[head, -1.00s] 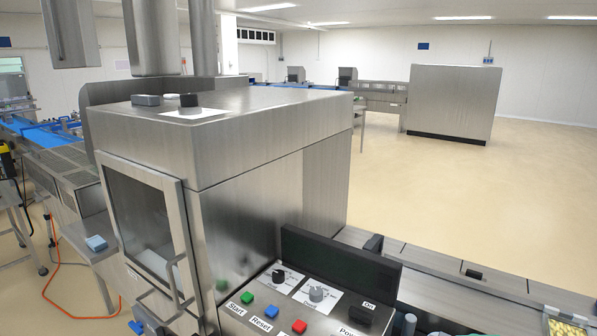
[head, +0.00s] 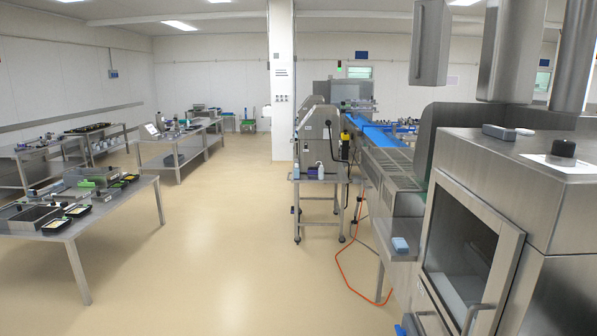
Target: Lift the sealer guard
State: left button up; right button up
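The sealer guard (head: 458,240) is a steel-framed window panel on the front of the tray sealer (head: 560,215), at the right edge of the head view. It looks closed, lying flush against the housing. Its bar handle (head: 472,318) sticks out low on the frame, near the bottom edge of the picture. A pale surface shows dimly behind the pane. The sealer's right side and its button panel are outside the view. Neither of my grippers is in view.
A steel table with trays (head: 88,222) stands at the left, with more tables behind it. A blue conveyor (head: 378,138) runs behind the sealer. An orange cable (head: 345,275) lies on the floor beside the sealer. The floor (head: 225,240) between is clear.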

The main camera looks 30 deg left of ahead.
aim_at(395, 167)
jog(key=u, duration=0.55)
jog(key=i+j+u, duration=0.15)
jog(key=i, duration=0.15)
jog(key=i+u, duration=0.35)
jog(key=i, duration=1.3)
jog(key=i+z, duration=0.1)
jog(key=i, duration=0.45)
jog(key=i+j+z, duration=0.1)
jog(key=i, duration=0.4)
jog(key=i+j+z, duration=0.1)
jog(key=i, duration=0.45)
jog(key=i+j+z, duration=0.15)
jog(key=i+z, duration=0.2)
jog(key=i+j+z, duration=0.55)
jog(key=z, duration=0.15)
jog(key=i+j+z, duration=0.25)
jog(key=i, duration=0.25)
jog(key=i+j+z, duration=0.25)
jog(key=i, duration=0.2)
